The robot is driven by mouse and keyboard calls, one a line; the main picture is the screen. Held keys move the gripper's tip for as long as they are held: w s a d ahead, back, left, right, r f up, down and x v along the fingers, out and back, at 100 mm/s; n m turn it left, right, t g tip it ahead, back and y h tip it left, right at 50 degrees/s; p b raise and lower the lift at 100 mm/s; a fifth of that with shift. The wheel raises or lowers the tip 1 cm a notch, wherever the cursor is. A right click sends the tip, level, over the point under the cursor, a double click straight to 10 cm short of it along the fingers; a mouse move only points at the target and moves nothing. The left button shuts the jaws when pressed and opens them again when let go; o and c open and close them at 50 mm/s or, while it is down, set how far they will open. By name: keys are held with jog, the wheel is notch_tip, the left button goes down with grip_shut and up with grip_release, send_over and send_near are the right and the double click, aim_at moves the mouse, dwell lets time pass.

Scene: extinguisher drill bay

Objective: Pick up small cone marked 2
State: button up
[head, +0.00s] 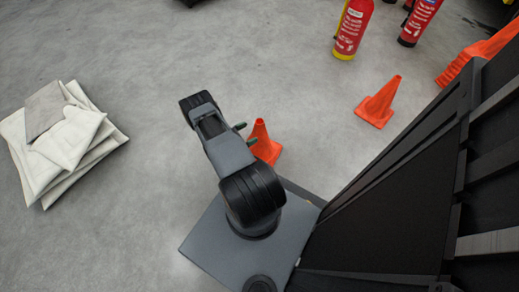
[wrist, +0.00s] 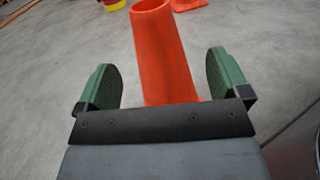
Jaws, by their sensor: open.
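An orange cone (wrist: 164,55) stands between the two green fingers of my gripper (wrist: 170,80) in the wrist view, with a finger apart from it on each side. Its lower part is hidden behind the gripper body. In the head view the same cone (head: 264,146) stands on the floor beside my gripper (head: 246,134), partly covered by the arm. My gripper is open. A second orange cone (head: 378,102) stands farther right on the floor. No number shows on either cone, so I cannot tell which is marked 2.
Red extinguishers (head: 352,30) (head: 419,22) stand at the back right. More orange cones (head: 480,55) lie or stack at the right edge, partly hidden. Folded pale cloths (head: 65,140) lie on the left. The grey floor between is clear.

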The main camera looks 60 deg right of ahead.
aim_at(255, 128)
jog(key=shift+r+b+x, duration=0.2)
jog(key=shift+b+x, duration=0.7)
jog(key=shift+x, duration=2.45)
jog(key=shift+w+d, duration=0.1)
jog(key=shift+w, duration=0.1)
jog(key=shift+c, duration=0.2)
jog(key=c, duration=1.6)
jog(key=shift+o, duration=0.2)
